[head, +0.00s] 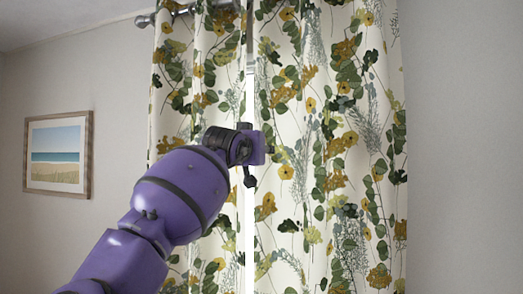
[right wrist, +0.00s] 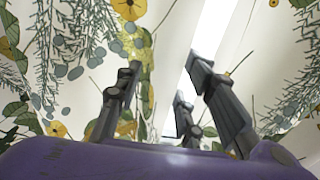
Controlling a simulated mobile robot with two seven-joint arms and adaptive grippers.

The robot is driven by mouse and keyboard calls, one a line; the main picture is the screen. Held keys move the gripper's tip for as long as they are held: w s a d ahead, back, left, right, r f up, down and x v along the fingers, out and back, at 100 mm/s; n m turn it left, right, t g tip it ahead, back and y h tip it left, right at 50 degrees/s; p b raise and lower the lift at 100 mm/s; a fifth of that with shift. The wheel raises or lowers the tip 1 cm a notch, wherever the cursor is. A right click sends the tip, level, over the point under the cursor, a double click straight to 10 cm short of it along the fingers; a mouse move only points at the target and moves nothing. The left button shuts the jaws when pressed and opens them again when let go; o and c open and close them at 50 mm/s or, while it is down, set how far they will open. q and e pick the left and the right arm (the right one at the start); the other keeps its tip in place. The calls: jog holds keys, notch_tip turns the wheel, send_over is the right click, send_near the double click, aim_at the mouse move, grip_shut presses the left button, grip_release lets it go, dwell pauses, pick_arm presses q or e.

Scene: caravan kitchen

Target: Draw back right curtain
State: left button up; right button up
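The right curtain (head: 330,150), cream with yellow flowers and green leaves, hangs full length. The left curtain (head: 205,80) hangs beside it, with a narrow bright gap (head: 249,100) between them. One purple arm reaches up from the lower left; its gripper matches the right wrist view, so I take it as my right gripper (head: 259,158). It is at the gap, by the right curtain's inner edge. In the right wrist view its dark fingers (right wrist: 165,63) are spread, with fabric and the bright gap behind them; contact cannot be told. My left gripper is not seen.
A metal curtain rod (head: 146,19) runs along the top, its right part out of view. A framed beach picture (head: 58,153) hangs on the left wall. The wall (head: 465,150) right of the curtain is bare and clear.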

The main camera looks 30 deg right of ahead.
jog(key=shift+w+d, duration=0.15)
jog(key=shift+d, duration=0.05)
jog(key=c, duration=0.8)
grip_shut()
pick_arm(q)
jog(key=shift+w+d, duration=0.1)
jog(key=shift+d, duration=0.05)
pick_arm(e)
jog(key=shift+d, duration=0.1)
